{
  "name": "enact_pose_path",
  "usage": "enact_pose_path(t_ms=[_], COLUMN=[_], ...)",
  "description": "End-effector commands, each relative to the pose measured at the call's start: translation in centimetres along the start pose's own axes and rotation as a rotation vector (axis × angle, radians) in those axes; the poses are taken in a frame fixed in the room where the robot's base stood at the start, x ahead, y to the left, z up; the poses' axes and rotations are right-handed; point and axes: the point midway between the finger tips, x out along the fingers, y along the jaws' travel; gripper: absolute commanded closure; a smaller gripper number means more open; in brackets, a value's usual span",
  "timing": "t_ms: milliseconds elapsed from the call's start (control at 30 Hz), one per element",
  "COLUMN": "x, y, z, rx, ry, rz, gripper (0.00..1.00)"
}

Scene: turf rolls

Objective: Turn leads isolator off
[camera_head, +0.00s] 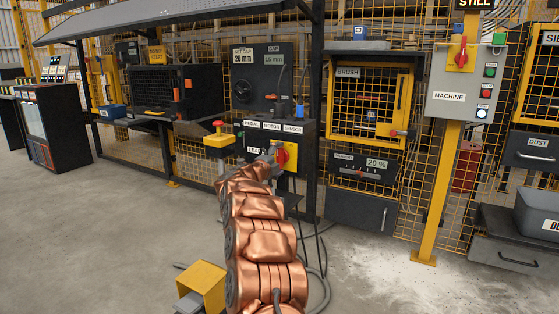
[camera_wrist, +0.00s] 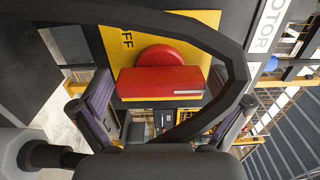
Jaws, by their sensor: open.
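The leads isolator is a red rotary handle (camera_head: 283,156) on a yellow plate (camera_head: 292,163), low on the dark control panel. My arm partly covers it and the label beginning "LEA" (camera_head: 252,149). In the wrist view the red handle (camera_wrist: 160,82) lies crosswise in the picture. A dark curved band crosses in front of the plate.
Panel labels PEDAL, MOTOR and SENSOR (camera_head: 292,128) sit just above. A yellow box with a red button (camera_head: 218,139) is close left. Cables hang at the panel's right. A yellow pedal housing (camera_head: 203,284) stands on the floor. Open floor lies left.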

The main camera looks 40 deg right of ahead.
Motion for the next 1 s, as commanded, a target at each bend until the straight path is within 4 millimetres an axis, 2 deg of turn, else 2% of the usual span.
enact_pose_path(t_ms=[167, 633, 1000], x=[-0.01, -0.02, -0.03], y=[0.0, 0.0, -0.32], z=[-0.02, -0.03, -0.05], rx=[0.0, 0.0, -0.048], ry=[0.0, 0.001, 0.001], rz=[0.0, 0.0, 0.002], gripper=[0.01, 0.5, 0.52])
